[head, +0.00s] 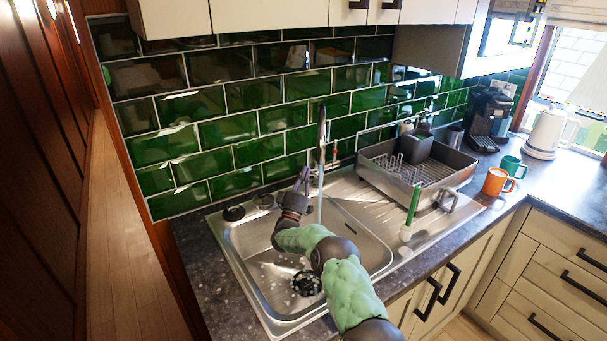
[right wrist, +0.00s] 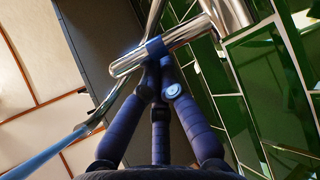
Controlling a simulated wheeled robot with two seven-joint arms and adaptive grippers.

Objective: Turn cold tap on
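The chrome tap (head: 322,135) stands at the back of the steel sink (head: 375,258), with its tall spout in front of the green tiles. My right gripper (head: 304,178) is at the tap's base, left of the spout. In the right wrist view its dark blue fingers (right wrist: 160,68) come together at a chrome cylindrical handle (right wrist: 145,57) with a blue band. The tips are partly hidden behind the handle; contact is unclear. A pale blue streak (right wrist: 45,152), which looks like running water, leaves the spout end. My left gripper is out of view.
A grey dish rack (head: 410,165) stands right of the sink, with a green-handled brush (head: 413,205) in front. Orange (head: 494,182) and green (head: 513,166) mugs and a white kettle (head: 548,132) are further right. Tiles rise close behind the tap.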

